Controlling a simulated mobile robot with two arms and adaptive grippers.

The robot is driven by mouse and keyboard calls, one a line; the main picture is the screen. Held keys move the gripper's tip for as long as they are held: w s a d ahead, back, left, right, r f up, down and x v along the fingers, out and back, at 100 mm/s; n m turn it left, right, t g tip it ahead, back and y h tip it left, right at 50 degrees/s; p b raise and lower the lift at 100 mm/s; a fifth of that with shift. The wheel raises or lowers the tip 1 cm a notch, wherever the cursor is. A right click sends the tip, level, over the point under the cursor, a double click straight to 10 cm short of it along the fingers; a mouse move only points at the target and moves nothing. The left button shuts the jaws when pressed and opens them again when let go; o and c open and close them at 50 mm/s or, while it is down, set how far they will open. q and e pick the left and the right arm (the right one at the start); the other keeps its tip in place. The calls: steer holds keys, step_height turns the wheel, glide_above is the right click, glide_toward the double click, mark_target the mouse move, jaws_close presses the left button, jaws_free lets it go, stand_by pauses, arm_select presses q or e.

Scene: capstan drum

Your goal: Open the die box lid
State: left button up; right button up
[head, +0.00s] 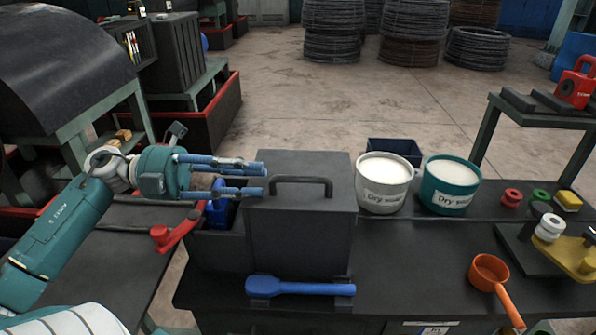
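The die box (300,236) is a dark grey box on the workbench, with a black bar handle (301,181) on its top. Its lid (302,200) looks shut. My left gripper (263,180) comes in from the left with its blue fingers spread apart one above the other. The fingertips are close to the left end of the handle in the picture. Nothing shows between them, and I cannot tell whether they touch the handle or the lid. My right gripper is out of view.
A blue scoop (300,287) lies in front of the box. An open bin (222,250) with something blue inside and a red-handled part (176,233) are at its left. White (384,184) and teal (450,187) buckets and an orange ladle (490,275) stand right.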

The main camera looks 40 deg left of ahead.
mark_target(281, 178)
arm_select(q)
steer(key=p+x, duration=0.2)
steer(key=x, duration=0.6)
steer(key=shift+w+d+r, duration=0.1)
steer(key=shift+d+r, duration=0.05)
steer(key=shift+d, duration=0.15)
steer(key=shift+w+d, duration=0.15)
steer(key=shift+d, duration=0.15)
steer(key=shift+c, duration=0.5)
jaws_close()
